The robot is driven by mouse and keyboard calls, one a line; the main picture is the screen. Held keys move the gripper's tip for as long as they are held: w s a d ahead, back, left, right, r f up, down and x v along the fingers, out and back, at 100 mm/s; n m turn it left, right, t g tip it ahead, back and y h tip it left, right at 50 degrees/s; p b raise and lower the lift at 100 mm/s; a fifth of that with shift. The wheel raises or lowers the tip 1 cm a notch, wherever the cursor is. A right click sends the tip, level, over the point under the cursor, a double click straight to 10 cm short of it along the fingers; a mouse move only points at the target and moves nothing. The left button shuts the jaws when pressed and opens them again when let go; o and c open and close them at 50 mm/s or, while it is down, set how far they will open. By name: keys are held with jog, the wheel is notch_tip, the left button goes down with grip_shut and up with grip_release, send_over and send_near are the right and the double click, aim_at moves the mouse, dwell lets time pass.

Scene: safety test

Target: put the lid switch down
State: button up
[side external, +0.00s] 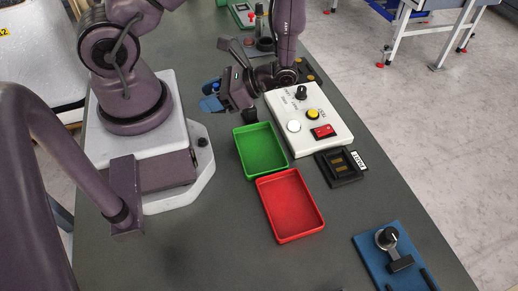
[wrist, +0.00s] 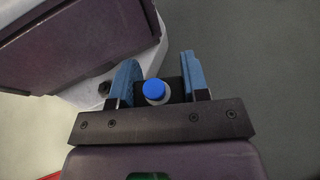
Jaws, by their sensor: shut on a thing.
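My gripper (side external: 212,101) is left of the white control panel and above the grey table, its blue fingers pointing left. In the wrist view my gripper (wrist: 157,72) is shut on a small dark thing with a round blue cap and a pale collar, probably the lid switch (wrist: 155,89). One blue finger is on each side of it. The fingers and hand hide most of its body, and I cannot tell whether it touches the table. In the side view it is too small to make out clearly.
The white panel (side external: 327,148) carries a black knob and several coloured buttons. A green tray (side external: 236,143) and a red tray (side external: 299,238) lie in front, beside a black socket block (side external: 322,160). A blue board (side external: 378,262) is at front right. The table (side external: 180,250) has free room front left.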

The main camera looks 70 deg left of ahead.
jog(key=s+d+n+t+h, duration=0.1)
jog(key=d+n+h, duration=0.8)
jog(key=n+h, duration=0.1)
jog(key=shift+s+r+t+h, duration=0.2)
jog(key=shift+t+h, duration=0.1)
jog(key=shift+h, duration=0.5)
jog(key=w+d+n+t+h, duration=0.1)
jog(key=n+t, duration=0.1)
jog(key=w+d+n+t+h, duration=0.1)
jog(key=d+n+h, duration=0.1)
jog(key=w+d+n+t+h, duration=0.1)
jog(key=w+n+t+h, duration=0.1)
jog(key=shift+d+r+n+t, duration=0.3)
jog(key=shift+r, duration=0.05)
jog(key=n+t+h, duration=0.1)
jog(key=n+t, duration=0.4)
send_over(265, 167)
jog(key=shift+f, duration=3.7)
jog(key=shift+f, duration=0.1)
jog(key=o, duration=0.7)
jog(key=shift+o, duration=0.2)
